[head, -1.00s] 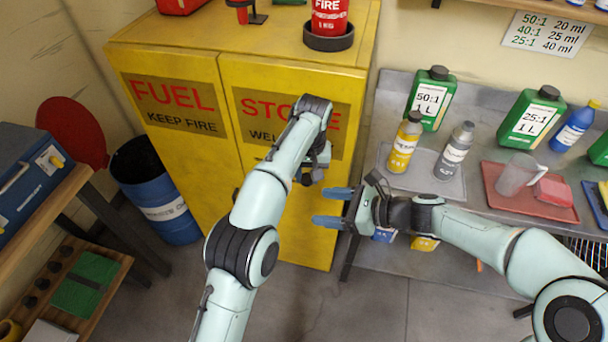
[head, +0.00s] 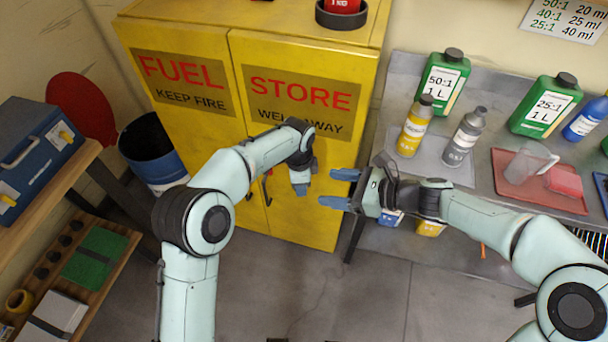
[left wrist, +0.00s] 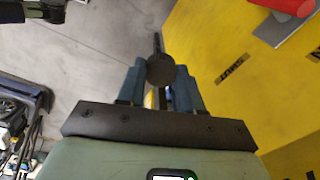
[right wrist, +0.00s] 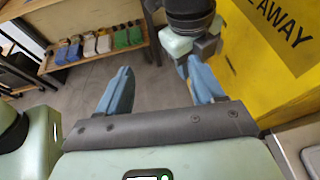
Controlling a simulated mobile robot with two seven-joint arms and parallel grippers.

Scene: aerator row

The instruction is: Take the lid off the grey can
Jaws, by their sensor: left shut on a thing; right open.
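The grey can (head: 465,137) stands upright on the bench, a grey lid (head: 479,112) on its top. It stands right of the yellow can and touches neither gripper. My left gripper (head: 300,188) hangs in front of the yellow cabinet, left of the can. In the left wrist view its fingers are shut on a dark round-ended thing (left wrist: 160,70); I cannot tell what it is. My right gripper (head: 341,188) is open and empty, its fingers pointing left toward the left gripper. The right wrist view shows its two fingers (right wrist: 158,82) apart.
The yellow cabinet (head: 205,125) fills the middle. A blue drum (head: 150,160) is at left.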

